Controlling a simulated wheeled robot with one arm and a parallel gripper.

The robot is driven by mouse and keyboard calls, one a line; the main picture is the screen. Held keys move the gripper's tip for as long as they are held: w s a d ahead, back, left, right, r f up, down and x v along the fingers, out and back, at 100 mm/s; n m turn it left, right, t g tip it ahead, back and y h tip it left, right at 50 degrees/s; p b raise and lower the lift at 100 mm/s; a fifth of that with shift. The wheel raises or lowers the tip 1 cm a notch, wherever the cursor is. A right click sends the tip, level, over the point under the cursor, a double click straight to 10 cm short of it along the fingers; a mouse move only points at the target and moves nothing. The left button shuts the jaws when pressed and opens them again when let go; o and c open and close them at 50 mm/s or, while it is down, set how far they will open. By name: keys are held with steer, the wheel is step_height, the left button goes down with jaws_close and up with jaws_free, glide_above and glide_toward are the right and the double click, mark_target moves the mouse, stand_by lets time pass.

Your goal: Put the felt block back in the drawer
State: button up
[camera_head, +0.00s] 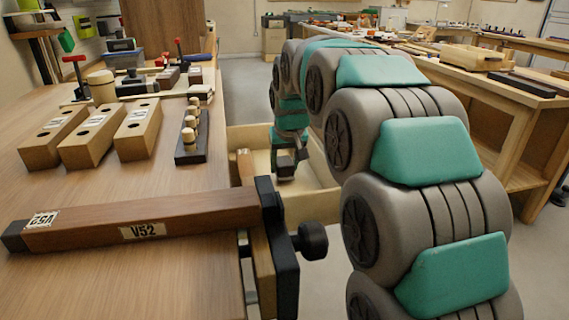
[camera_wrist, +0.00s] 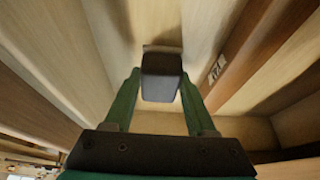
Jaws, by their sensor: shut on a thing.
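My gripper (camera_head: 288,168) is inside the open wooden drawer (camera_head: 313,207) at the side of the bench. In the wrist view my gripper (camera_wrist: 159,88) has its two green fingers shut on a dark grey block, the felt block (camera_wrist: 161,65). The block is held between the fingertips, over the pale drawer floor (camera_wrist: 150,20). I cannot tell whether it touches the floor. In the head view the block is hard to tell apart from the dark gripper end.
A brown wooden piece with a label (camera_wrist: 235,55) lies along the drawer's side. A wooden clamp marked V52 (camera_head: 150,228) juts over the bench edge near the drawer. Wooden blocks (camera_head: 92,135) and a dark peg rack (camera_head: 192,148) stand on the bench.

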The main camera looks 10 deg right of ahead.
steer(key=shift+f+b, duration=0.3)
steer(key=shift+f, duration=0.5)
stand_by(0.7)
steer(key=o, duration=1.5)
steer(key=shift+o, duration=0.2)
steer(key=shift+p+v, duration=0.85)
steer(key=shift+v, duration=2.65)
steer(key=shift+s, duration=0.1)
